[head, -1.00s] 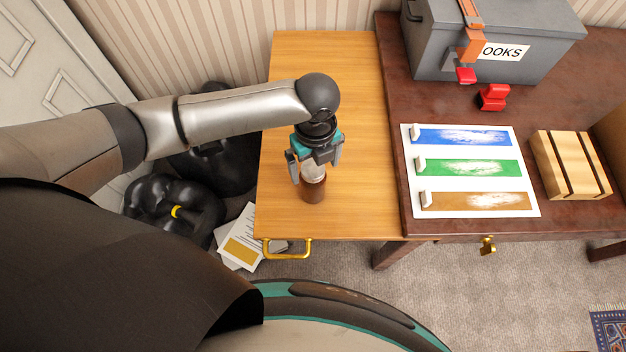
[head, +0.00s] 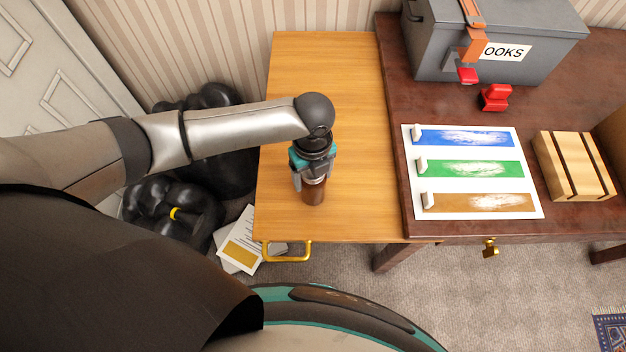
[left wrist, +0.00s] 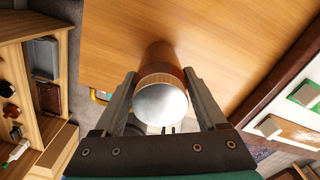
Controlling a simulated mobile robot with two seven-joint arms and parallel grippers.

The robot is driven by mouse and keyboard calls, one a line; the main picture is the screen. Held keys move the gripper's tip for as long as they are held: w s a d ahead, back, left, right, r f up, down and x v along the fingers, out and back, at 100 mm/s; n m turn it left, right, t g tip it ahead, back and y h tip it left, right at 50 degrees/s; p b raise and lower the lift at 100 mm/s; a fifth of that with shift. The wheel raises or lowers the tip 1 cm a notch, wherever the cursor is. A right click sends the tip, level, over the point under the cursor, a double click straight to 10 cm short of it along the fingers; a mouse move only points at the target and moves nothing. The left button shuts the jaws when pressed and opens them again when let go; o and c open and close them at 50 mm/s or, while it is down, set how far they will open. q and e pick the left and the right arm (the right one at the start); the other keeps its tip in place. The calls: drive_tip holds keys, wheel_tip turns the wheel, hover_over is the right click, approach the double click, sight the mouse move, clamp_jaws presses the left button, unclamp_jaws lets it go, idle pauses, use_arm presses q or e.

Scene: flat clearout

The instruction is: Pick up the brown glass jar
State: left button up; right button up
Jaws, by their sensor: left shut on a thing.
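The brown glass jar (head: 314,193) stands upright on the light wooden table section (head: 330,90), near its front part. It has a pale metal lid, which shows in the left wrist view (left wrist: 160,103) between my fingers. My left gripper (head: 313,178) comes from above and is shut on the jar, one finger on each side near the lid. In the head view the gripper hides the jar's top. My right gripper is not in view.
The dark desk (head: 395,100) adjoins on the right, with a colour-striped board (head: 473,183), a wooden crate (head: 573,165), a red object (head: 496,97) and a grey labelled box (head: 490,45). Black bags (head: 180,205) and papers (head: 240,245) lie on the floor at left.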

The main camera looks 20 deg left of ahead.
use_arm(q)
drive_tip(key=c, duration=0.7)
clamp_jaws()
drive_tip(key=shift+r, duration=0.15)
